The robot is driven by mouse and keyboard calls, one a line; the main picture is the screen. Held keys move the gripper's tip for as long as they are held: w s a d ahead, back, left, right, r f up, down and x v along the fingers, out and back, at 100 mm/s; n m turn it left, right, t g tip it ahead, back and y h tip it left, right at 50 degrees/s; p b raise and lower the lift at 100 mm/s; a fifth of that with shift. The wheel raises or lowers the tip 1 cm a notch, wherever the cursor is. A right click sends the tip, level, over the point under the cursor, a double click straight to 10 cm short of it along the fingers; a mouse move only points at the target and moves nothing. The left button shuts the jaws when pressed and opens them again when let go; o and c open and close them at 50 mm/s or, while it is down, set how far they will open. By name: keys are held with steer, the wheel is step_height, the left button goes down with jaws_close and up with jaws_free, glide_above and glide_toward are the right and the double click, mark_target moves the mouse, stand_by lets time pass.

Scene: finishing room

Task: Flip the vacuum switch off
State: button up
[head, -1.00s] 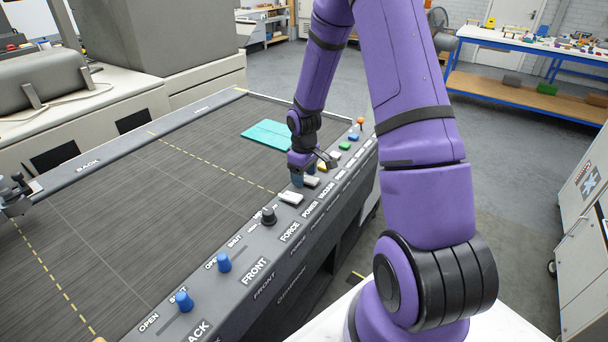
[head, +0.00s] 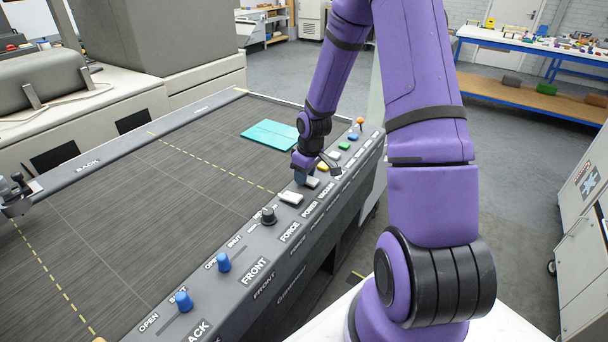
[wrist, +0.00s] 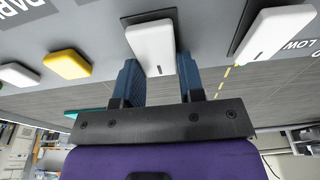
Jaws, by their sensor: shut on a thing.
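The vacuum switch (head: 312,183) is a white rocker on the grey front panel, in line with the VACUUM label. In the wrist view a white rocker, which matches it by its place beside the yellow one, shows as the middle switch (wrist: 151,40), with a short dark mark near its end. My gripper (wrist: 157,60) has its two blue fingers on either side of this switch and is shut on it. In the head view my gripper (head: 300,178) is small and reaches down at the panel. Which way the rocker is tipped is hard to tell.
Another white switch (head: 290,198), in line with POWER, is close by on one side. A yellow switch (head: 322,166) is close on the other. A dark knob (head: 268,216) and blue knobs (head: 223,263) stand nearer. A teal sheet (head: 270,135) lies on the dark bed.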

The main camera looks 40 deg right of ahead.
mark_target(316, 182)
steer(key=shift+s+d+t+y, duration=0.1)
steer(key=shift+s+t+y, duration=0.15)
steer(key=shift+t, duration=0.65)
steer(key=shift+r, duration=0.1)
steer(key=o, duration=0.9)
steer(key=shift+o, duration=0.2)
steer(key=shift+r, duration=0.1)
steer(key=v, duration=1)
steer(key=shift+r, duration=0.25)
steer(key=shift+s+d, duration=0.1)
steer(key=shift+s, duration=0.05)
